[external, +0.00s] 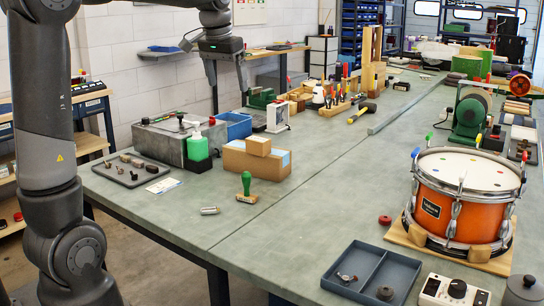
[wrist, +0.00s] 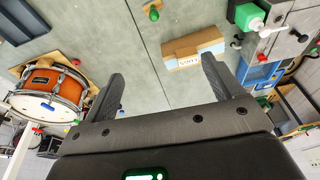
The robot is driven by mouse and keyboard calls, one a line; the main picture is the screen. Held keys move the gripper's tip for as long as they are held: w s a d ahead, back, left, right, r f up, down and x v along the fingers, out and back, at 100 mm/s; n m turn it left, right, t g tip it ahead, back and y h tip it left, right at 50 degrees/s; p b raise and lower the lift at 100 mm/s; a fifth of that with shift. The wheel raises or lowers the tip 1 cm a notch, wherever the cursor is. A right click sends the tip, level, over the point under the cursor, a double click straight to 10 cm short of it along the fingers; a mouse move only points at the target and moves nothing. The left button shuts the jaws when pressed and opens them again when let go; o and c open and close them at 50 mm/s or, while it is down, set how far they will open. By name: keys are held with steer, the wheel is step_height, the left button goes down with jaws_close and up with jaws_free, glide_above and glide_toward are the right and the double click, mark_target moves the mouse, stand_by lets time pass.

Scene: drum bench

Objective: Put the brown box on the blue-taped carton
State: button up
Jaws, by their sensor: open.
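The brown box (external: 258,146) is small and plain. It sits on top of the blue-taped carton (external: 240,163), a wider brown carton with light blue tape at its right end, on the bench. In the wrist view the carton (wrist: 180,61) shows between and beyond my fingers, nearer the right finger; the outline of the box against it is hard to make out there. My gripper (external: 228,86) is open and empty, high above the bench and up and to the left of the box. Its two fingers are spread wide in the wrist view (wrist: 162,70).
A green-handled stamp (external: 246,188) stands in front of the carton. A green bottle (external: 198,152) and a grey metal block (external: 170,140) are to its left, a blue bin (external: 234,126) behind. An orange drum (external: 464,200) stands at right. The middle bench top is clear.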

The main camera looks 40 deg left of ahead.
steer(key=s+d+f+t, duration=0.1)
steer(key=s+f, duration=0.3)
steer(key=s, duration=0.8)
steer(key=s+d+f+t, duration=0.1)
steer(key=s+f, duration=0.4)
steer(key=s, duration=0.8)
steer(key=shift+d+t, duration=0.4)
steer(key=shift+d, duration=0.2)
